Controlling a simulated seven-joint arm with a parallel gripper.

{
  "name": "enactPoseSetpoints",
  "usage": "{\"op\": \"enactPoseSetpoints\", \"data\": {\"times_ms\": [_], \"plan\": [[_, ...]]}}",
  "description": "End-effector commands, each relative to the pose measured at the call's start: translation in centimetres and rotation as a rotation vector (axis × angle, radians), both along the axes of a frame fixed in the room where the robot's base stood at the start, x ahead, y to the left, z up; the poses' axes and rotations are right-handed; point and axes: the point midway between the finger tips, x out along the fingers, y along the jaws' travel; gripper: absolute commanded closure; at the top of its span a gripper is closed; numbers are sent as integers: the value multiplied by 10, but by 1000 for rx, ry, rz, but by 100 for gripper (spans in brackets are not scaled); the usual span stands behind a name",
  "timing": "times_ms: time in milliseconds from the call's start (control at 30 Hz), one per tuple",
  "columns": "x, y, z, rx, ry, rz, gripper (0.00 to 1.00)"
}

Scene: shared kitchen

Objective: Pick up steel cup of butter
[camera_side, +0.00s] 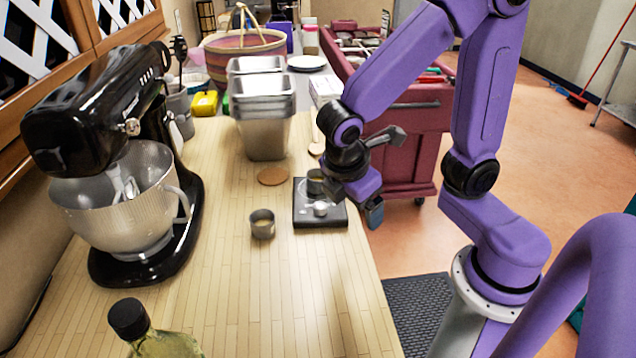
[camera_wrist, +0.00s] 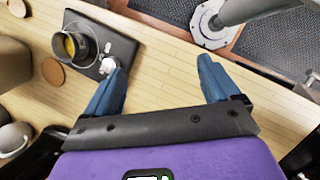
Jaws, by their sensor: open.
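A small steel cup with yellow contents (camera_wrist: 82,39) stands on a black scale (camera_wrist: 103,22) in the wrist view. In the side view this cup (camera_side: 314,182) is at the back of the scale (camera_side: 305,218), partly hidden by my arm. A second small steel cup (camera_side: 262,226) with pale contents stands on the counter, left of the scale. I cannot tell for certain which contents are butter. My gripper (camera_side: 370,205) is open and empty at the scale's right side, near the counter edge. In the wrist view its blue fingers (camera_wrist: 158,70) are apart, with bare counter between them.
A small pale metal piece (camera_side: 320,209) sits on the scale's front. Cork coasters (camera_side: 273,176) and stacked steel pans (camera_side: 264,115) are behind. A black stand mixer (camera_side: 95,110) fills the left, and a bottle (camera_side: 150,335) stands in front. The front counter is largely clear.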

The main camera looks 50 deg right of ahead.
Motion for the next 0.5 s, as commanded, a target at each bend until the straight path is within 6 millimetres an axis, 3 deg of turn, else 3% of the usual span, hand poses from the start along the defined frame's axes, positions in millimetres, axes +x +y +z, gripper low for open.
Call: {"op": "enactPoseSetpoints", "data": {"times_ms": [200,500], "plan": [[55,12,-7,-255,43,105,11],[120,27,-15,-591,138,229,11]]}}
